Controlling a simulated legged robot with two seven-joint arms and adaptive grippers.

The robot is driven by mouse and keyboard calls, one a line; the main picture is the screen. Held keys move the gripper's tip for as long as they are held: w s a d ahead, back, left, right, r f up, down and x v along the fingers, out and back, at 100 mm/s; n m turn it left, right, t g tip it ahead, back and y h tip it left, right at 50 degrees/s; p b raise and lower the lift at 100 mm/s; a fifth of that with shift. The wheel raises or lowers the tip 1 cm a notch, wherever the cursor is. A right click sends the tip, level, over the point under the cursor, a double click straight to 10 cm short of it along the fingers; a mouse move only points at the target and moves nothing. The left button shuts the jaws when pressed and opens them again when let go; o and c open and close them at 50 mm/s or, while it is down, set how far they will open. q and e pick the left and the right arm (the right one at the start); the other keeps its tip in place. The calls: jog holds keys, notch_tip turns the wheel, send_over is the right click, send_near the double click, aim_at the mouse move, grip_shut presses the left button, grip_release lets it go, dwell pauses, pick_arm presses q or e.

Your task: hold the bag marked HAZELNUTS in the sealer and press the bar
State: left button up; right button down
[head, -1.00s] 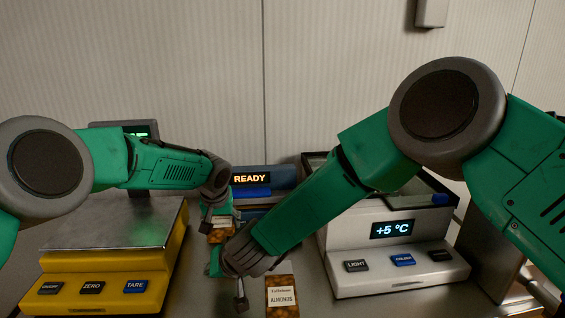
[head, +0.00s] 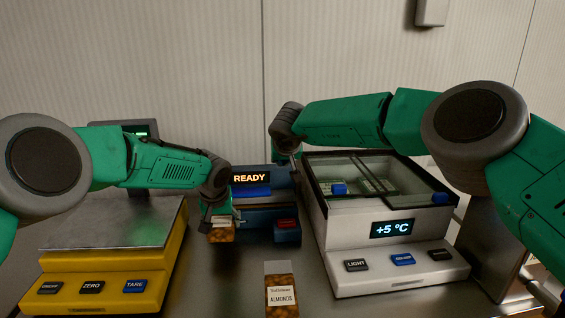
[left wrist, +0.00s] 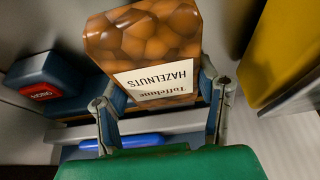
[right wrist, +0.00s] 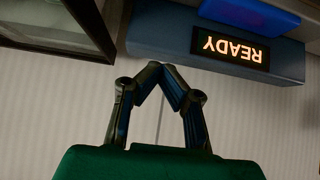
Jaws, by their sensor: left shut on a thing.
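The HAZELNUTS bag (head: 222,235) hangs at the left front of the blue sealer (head: 258,213); its printed label also shows in the left wrist view (left wrist: 158,78). My left gripper (head: 217,212) is shut on it. Whether its top edge lies in the sealer's gap is hidden. The sealer's display (head: 250,178) reads READY, with a blue bar (head: 252,191) below it. My right gripper (head: 293,160) is at the sealer's upper right, apart from the bar. Its fingertips meet with nothing between them in the right wrist view (right wrist: 165,70).
An ALMONDS bag (head: 281,293) is on the counter in front. A yellow scale (head: 95,285) stands left, and a white glass-topped cooler (head: 350,262) showing +5 °C stands right. The sealer has a red button (head: 287,223) at its front right.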

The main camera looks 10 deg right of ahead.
aim_at(282, 190)
jog(key=shift+f, duration=3.75)
jog(key=shift+f, duration=0.15)
jog(key=shift+f, duration=0.45)
